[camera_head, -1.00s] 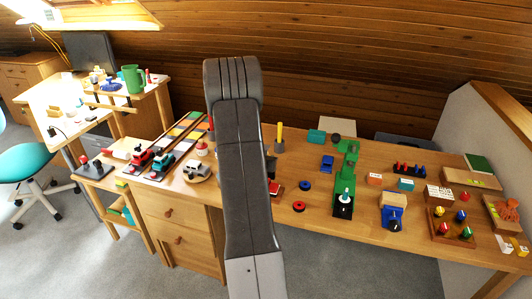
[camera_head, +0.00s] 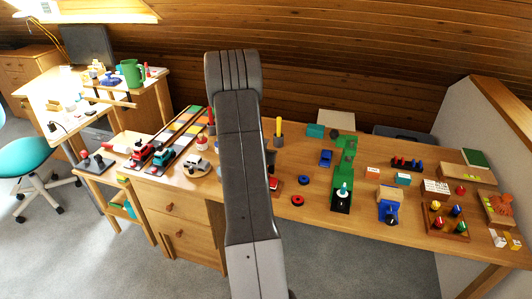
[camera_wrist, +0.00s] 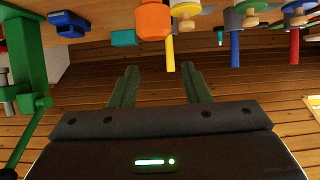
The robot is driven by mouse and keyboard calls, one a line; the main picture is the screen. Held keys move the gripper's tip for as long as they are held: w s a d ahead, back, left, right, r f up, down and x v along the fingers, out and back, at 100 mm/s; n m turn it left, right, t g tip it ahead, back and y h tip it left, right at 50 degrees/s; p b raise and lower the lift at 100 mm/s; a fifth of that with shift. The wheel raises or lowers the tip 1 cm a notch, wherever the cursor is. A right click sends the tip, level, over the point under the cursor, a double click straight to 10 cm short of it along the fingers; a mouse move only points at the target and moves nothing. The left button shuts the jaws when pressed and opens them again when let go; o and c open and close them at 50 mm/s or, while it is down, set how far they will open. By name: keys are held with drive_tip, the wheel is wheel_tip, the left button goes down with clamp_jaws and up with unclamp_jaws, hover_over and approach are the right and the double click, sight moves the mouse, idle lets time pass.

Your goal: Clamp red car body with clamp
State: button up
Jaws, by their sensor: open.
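A small red piece (camera_head: 274,183), likely the red car body, shows on the long bench just right of my arm, which hides part of it. A tall green device (camera_head: 342,190) with a dark base and a pale knob stands right of it. A blue device (camera_head: 389,209) with a wooden block stands further right. I cannot tell for sure which is the clamp. In the wrist view, a green frame with a lever (camera_wrist: 30,75) is at the left. My gripper (camera_wrist: 160,74) is open and empty, its two fingers apart; it is hidden in the head view.
A blue car (camera_head: 326,158), a red-and-black ring (camera_head: 297,201) and a teal block (camera_head: 316,131) lie on the bench. In the wrist view, an orange piece (camera_wrist: 154,20) and a yellow peg (camera_wrist: 170,53) are beyond the fingers. A tray of coloured pegs (camera_head: 449,222) is at the right.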

drive_tip(key=shift+s, duration=0.1)
drive_tip(key=b+v, duration=0.1)
drive_tip(key=v, duration=1.2)
drive_tip(key=shift+s+a+r, duration=0.15)
drive_tip(key=shift+s+r, duration=0.1)
drive_tip(key=shift+s, duration=0.05)
drive_tip(key=shift+w, duration=0.1)
drive_tip(key=p+x, duration=0.1)
drive_tip(key=x, duration=1.3)
